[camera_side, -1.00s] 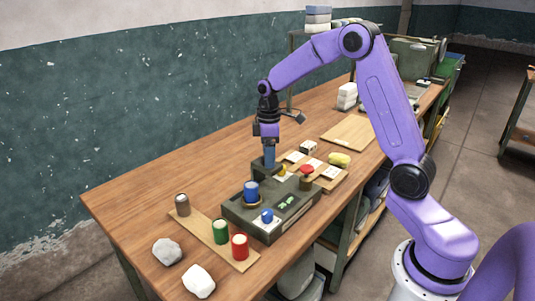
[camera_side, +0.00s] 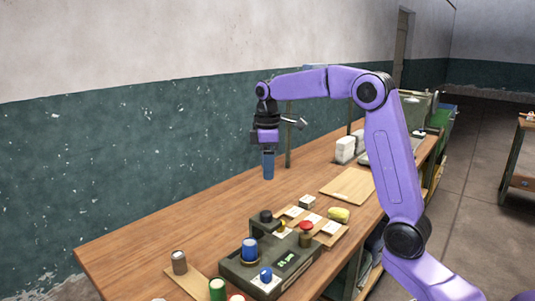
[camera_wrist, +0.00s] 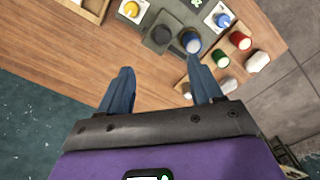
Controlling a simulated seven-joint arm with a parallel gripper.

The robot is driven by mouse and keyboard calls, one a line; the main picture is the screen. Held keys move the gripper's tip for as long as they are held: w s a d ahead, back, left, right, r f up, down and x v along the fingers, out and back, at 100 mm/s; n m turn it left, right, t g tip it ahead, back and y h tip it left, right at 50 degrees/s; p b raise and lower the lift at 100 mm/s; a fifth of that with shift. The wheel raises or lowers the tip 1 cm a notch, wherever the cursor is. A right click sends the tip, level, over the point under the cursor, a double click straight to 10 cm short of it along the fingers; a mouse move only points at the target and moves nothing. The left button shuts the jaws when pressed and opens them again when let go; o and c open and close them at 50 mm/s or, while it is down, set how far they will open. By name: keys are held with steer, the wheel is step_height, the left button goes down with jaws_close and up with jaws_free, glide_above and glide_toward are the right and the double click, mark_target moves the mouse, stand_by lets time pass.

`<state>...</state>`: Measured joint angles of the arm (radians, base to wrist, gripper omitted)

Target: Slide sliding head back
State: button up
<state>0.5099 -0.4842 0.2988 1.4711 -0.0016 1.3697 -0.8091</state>
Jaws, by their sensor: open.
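A dark grey sliding head (camera_side: 262,229) with a black knob (camera_side: 266,216) sits at the back of a dark box-shaped fixture (camera_side: 232,270) on the bench. A blue cylinder (camera_side: 249,249) stands in the fixture in front of it. In the wrist view the head (camera_wrist: 157,42) shows beyond the fingers, beside the blue cylinder (camera_wrist: 190,41). My gripper (camera_side: 268,178) hangs above the head, apart from it, pointing down. In the wrist view its two blue fingers (camera_wrist: 160,80) are spread with nothing between them.
A yellow object (camera_side: 339,214) lies at the right. Several cylinders stand at the front left. The wooden bench (camera_side: 190,222) is clear at the left.

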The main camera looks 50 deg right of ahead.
step_height(320, 180, up, 3)
steer(key=shift+r, duration=0.15)
stand_by(0.5)
steer(key=s+a+f+n, duration=0.1)
steer(key=s+a+f, duration=0.1)
steer(key=s+a, duration=0.45)
steer(key=s+a+f+n, duration=0.1)
steer(key=s+a+f, duration=0.2)
steer(key=s+a, duration=0.35)
steer(key=s+f, duration=0.4)
steer(key=s, duration=0.6)
steer(key=s+f+n, duration=0.1)
steer(key=s+f, duration=0.2)
steer(key=s, duration=0.7)
steer(key=shift+s+f+n, duration=0.2)
steer(key=shift+f+n, duration=0.1)
steer(key=shift+f, duration=0.05)
